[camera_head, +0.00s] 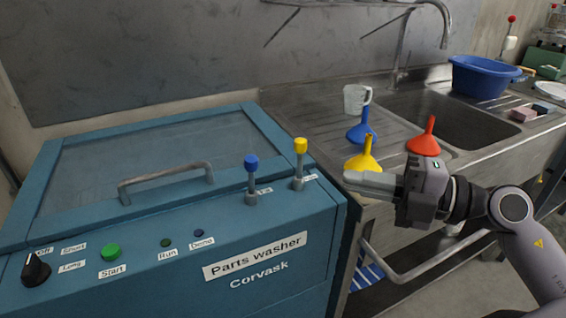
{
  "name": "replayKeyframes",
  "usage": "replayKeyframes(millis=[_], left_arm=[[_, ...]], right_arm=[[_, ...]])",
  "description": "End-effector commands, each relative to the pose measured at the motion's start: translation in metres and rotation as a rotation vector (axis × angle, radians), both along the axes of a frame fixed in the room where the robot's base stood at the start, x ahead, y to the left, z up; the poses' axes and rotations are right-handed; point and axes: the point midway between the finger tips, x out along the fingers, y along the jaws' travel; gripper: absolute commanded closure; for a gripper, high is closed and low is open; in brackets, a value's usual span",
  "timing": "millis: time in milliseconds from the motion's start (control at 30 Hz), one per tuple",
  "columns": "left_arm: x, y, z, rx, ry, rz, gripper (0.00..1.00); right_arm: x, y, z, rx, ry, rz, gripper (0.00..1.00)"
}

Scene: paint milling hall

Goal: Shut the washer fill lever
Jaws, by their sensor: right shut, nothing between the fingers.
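The blue-green parts washer (180,250) stands at the left, with two upright levers at the right end of its top. One lever has a blue knob (251,162) and the other, further right, a yellow knob (300,146). Each has a small label beside its base, too small to read surely, so I cannot tell which is the fill lever. My right gripper (352,179) is shut and empty, pointing left, to the right of the yellow-knobbed lever and apart from it. My left gripper is not in view.
The washer lid has a bar handle (165,180); its front has a black dial (36,270) and green start button (110,252). Blue (361,133), yellow (364,158) and red (424,142) funnels and a clear jug (355,100) stand around the steel sink (445,110). A blue basin (482,78) is behind.

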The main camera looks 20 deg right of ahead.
Motion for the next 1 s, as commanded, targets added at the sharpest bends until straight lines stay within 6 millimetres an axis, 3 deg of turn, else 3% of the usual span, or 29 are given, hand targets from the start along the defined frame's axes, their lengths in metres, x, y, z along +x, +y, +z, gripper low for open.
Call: replayKeyframes(millis=[333,1000], left_arm=[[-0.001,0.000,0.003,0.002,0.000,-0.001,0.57],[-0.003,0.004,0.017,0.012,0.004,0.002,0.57]], right_arm=[[0.012,0.007,-0.003,-0.060,-0.008,-0.016,1.00],[0.077,0.075,-0.007,-0.054,-0.009,-0.016,1.00]])
